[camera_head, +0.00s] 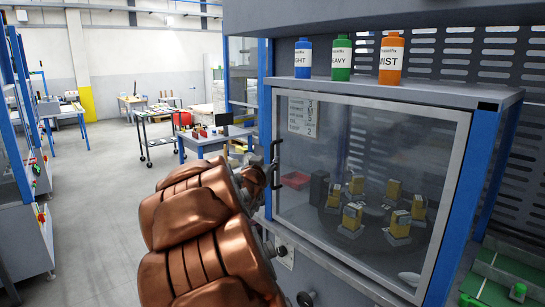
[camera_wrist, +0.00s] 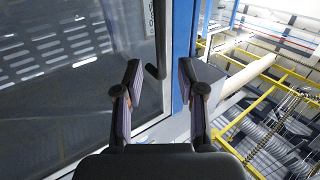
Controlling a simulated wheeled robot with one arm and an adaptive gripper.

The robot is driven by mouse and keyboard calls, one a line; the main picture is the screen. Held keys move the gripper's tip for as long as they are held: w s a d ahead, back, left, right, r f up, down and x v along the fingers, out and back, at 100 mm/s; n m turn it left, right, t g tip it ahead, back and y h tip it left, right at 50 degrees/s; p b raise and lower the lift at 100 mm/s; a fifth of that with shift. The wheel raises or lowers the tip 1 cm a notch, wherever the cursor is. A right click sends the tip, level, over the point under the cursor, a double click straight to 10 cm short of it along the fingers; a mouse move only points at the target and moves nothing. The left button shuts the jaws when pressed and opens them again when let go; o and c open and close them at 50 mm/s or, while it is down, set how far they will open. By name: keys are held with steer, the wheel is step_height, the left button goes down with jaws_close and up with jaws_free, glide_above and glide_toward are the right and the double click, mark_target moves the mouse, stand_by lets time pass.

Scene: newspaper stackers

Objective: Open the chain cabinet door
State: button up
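The cabinet door (camera_head: 360,190) is a clear pane in a grey metal frame and looks closed. Its dark upright handle (camera_head: 276,163) is on the door's left edge. My gripper (camera_head: 262,176) is at the handle, partly hidden behind my copper-coloured arm. In the wrist view my gripper (camera_wrist: 160,68) is open, with its two fingers apart. The dark handle (camera_wrist: 157,45) shows in the gap between the fingertips, nearer the left finger. I cannot tell whether a finger touches it. The door pane (camera_wrist: 70,75) fills the left of the wrist view.
Blue (camera_head: 303,58), green (camera_head: 341,58) and orange (camera_head: 390,58) bottles stand on the cabinet top (camera_head: 440,92). Several yellow-and-grey parts sit behind the pane. A blue post (camera_head: 266,100) borders the door's left side. Open floor (camera_head: 95,200) lies to the left.

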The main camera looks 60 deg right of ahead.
mark_target(272, 157)
steer(key=shift+p+x, duration=0.5)
steer(key=shift+x, duration=2.45)
steer(key=shift+w, duration=0.1)
jaws_close()
